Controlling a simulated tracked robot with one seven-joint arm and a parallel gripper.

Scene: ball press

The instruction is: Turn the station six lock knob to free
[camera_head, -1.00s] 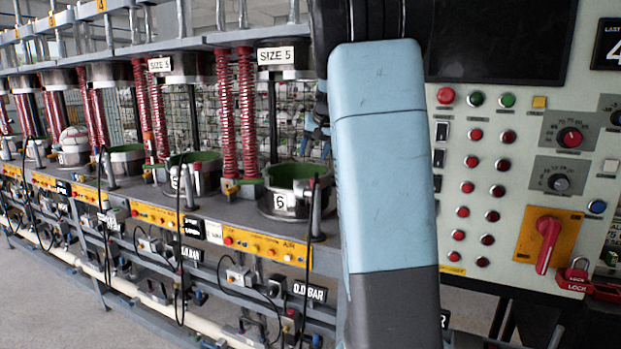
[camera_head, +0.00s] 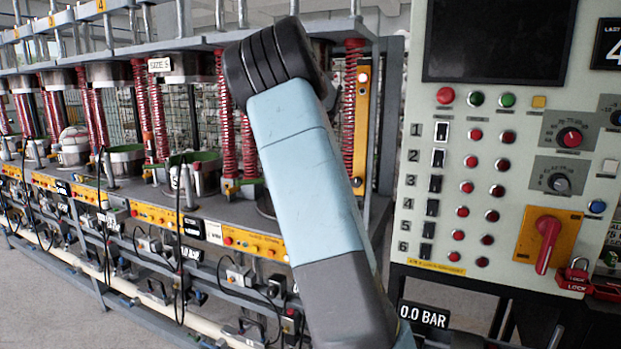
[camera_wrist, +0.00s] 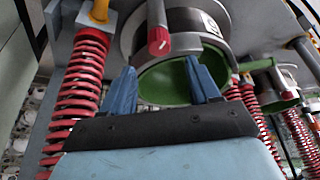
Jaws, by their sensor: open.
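In the wrist view, a knob with a red face and a white line (camera_wrist: 159,41) sits at the end of a grey cylinder. It looks like the station six lock knob, but I cannot read its position. Behind it is a round metal pot with a green inside (camera_wrist: 183,78), with a partly cut-off label on its rim. My gripper (camera_wrist: 161,66) is open, its two blue fingers apart on either side below the knob in the picture, with nothing between them. In the head view my arm covers most of station six and hides my gripper.
Red coil springs (camera_wrist: 80,92) stand close left of my fingers in the wrist view, with a neighbouring pot (camera_wrist: 272,88) to the right. In the head view, a control panel (camera_head: 455,235) with numbered switches stands right of the arm; a 0.0 BAR sign (camera_head: 424,315) is below.

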